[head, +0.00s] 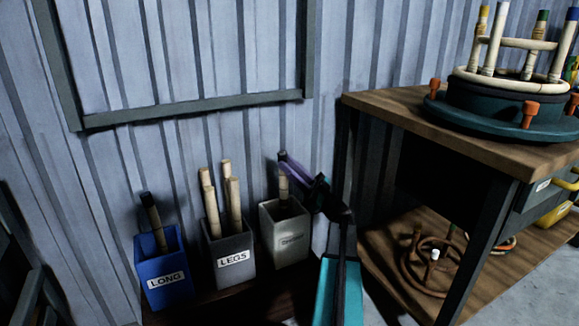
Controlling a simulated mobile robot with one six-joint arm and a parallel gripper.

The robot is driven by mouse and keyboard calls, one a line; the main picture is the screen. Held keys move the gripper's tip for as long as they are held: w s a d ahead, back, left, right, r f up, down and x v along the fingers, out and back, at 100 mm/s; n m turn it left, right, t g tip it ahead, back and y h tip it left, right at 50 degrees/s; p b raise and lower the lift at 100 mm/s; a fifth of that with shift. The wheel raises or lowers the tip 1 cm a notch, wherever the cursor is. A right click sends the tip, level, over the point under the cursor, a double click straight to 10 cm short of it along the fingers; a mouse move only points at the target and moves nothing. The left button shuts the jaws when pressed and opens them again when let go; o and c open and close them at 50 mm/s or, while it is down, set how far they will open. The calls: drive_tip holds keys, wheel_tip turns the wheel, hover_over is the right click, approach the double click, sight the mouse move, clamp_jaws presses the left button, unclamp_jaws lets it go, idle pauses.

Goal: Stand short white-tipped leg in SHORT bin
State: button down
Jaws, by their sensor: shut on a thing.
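My gripper (287,167) is shut on a short pale leg (283,188) at the right-hand bin. The leg is roughly upright, and its lower end is at the bin's mouth. I cannot tell how deep it sits or whether it touches the bottom. Its top is partly covered by the gripper, so its tip colour is not clear. The right-hand bin (284,244) is light grey, and its label is too faint to read. My arm reaches in from the lower right, just beside this bin.
Left of it stand a dark grey LEGS bin (231,262) with several pale legs and a blue LONG bin (167,280) with one dark-tipped leg. At right, a wooden workbench (390,101) carries a round jig (490,104). A corrugated wall is behind.

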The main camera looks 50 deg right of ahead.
drive_tip(key=shift+f+b, duration=0.5)
drive_tip(key=shift+f, duration=1.6)
drive_tip(key=c, duration=1.5)
unclamp_jaws()
drive_tip(key=shift+o, duration=0.2)
drive_tip(key=shift+f, duration=0.1)
drive_tip(key=p+v, duration=0.5)
drive_tip(key=v, duration=0.8)
drive_tip(key=shift+s+d+f, duration=0.2)
drive_tip(key=shift+s, duration=0.05)
